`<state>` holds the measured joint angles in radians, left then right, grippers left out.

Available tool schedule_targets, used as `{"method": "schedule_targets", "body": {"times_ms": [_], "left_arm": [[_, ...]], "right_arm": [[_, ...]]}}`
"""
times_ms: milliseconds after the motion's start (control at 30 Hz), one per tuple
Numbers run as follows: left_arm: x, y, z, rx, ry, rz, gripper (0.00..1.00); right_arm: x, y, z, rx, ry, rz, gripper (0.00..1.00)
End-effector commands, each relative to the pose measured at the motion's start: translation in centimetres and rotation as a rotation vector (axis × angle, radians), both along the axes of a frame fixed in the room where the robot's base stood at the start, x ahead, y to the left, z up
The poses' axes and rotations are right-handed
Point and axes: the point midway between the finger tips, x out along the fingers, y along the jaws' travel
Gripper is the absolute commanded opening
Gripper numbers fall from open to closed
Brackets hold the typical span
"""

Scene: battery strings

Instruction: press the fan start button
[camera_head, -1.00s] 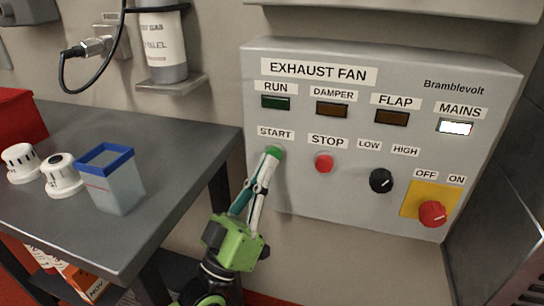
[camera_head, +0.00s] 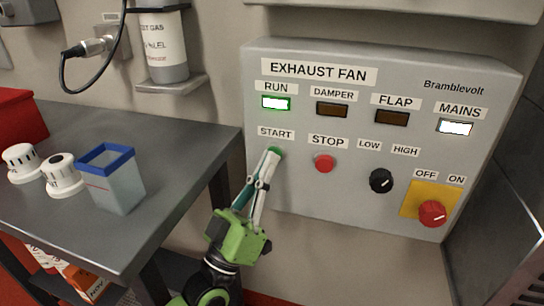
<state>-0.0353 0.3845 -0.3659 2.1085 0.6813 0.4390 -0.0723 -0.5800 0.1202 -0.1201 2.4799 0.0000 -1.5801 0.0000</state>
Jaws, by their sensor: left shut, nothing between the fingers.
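The exhaust fan panel (camera_head: 310,200) is a grey box on the wall. Its green start button (camera_head: 275,150) sits under the START label, partly hidden by my left gripper. My left gripper (camera_head: 270,157) is shut and empty, its fingertips at the button; I cannot tell whether they touch it. The RUN lamp (camera_head: 276,103) is lit white with a green edge. The MAINS lamp (camera_head: 455,127) is lit white. The DAMPER lamp (camera_head: 332,110) and FLAP lamp (camera_head: 392,118) are dark. My right gripper is not in view.
The red stop button (camera_head: 324,163) is right of the start button. A black LOW/HIGH knob (camera_head: 381,181) and a red OFF/ON switch (camera_head: 432,213) are further right. A grey table (camera_head: 160,195) at left holds a blue-rimmed container (camera_head: 116,185) and two white round devices.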

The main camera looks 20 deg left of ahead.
Motion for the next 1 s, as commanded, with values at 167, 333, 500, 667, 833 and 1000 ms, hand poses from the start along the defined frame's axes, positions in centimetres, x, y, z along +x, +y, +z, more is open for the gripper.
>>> {"method": "schedule_targets", "body": {"times_ms": [167, 333, 500, 667, 833, 1000], "left_arm": [[0.1, 0.0, 0.0, 0.001, 0.002, 0.000, 0.00], [0.1, 0.0, 0.0, 0.001, 0.002, 0.000, 0.00], [-0.3, 0.0, -0.1, 0.000, 0.003, -0.001, 0.00], [-1.2, 0.0, -0.1, 0.001, 0.003, 0.000, 0.00], [-2.0, 0.0, -0.1, 0.000, 0.002, 0.000, 0.00], [-2.2, 0.0, -0.1, 0.001, 0.001, 0.000, 0.00]], "right_arm": [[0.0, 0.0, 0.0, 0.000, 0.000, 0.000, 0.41], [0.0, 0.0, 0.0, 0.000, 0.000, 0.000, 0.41], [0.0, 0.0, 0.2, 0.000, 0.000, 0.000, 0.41], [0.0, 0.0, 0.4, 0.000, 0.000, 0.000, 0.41], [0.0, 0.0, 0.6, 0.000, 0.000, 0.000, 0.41], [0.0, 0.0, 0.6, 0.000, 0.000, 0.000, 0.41]]}}
